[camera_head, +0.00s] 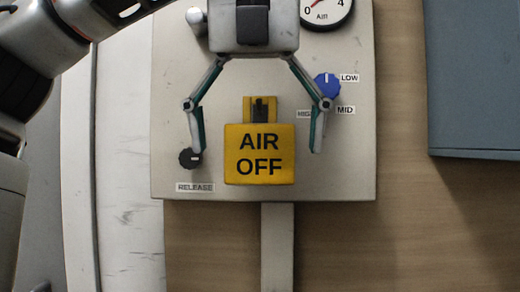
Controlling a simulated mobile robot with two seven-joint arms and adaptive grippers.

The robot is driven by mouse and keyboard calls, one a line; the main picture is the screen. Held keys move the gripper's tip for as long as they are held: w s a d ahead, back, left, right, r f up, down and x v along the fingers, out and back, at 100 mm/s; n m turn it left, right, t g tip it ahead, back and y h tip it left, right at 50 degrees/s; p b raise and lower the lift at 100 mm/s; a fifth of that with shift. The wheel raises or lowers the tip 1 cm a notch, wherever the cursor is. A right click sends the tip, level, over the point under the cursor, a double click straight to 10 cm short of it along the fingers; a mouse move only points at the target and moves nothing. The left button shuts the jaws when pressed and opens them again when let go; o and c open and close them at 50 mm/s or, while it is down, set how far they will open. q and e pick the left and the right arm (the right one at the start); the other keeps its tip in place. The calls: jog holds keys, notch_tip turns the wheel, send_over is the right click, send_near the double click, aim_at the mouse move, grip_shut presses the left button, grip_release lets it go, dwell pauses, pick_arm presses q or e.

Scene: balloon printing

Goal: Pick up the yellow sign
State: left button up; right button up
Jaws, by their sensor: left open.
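The yellow sign (259,171) reads "AIR OFF" in black letters. It sits on the lower middle of a pale control panel (350,180), with a narrower yellow top part and a black piece in it. My left gripper (256,150) is open. Its two fingers stand on either side of the sign in the picture, with a gap to the sign on both sides. Whether the fingers are level with the sign in depth, I cannot tell. My right gripper is not in view.
The panel carries a blue knob (327,85) labelled LOW, MID and HIGH, partly behind the right finger. A black knob (190,158) lies near the left fingertip, above a RELEASE label (195,187). A gauge (325,10) is at the top. A blue-grey box (480,80) stands at right.

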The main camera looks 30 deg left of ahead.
aim_at(259, 149)
pick_arm(q)
jog(key=w+a, duration=0.1)
jog(key=w, duration=0.1)
jog(key=w+a, duration=0.1)
jog(key=w, duration=0.1)
jog(key=w+a+p, duration=0.1)
jog(key=w, duration=0.1)
jog(key=shift+a+f, duration=0.2)
jog(key=shift+a, duration=0.05)
jog(key=shift+s+f, duration=0.1)
jog(key=shift+f, duration=0.25)
jog(key=c, duration=1.2)
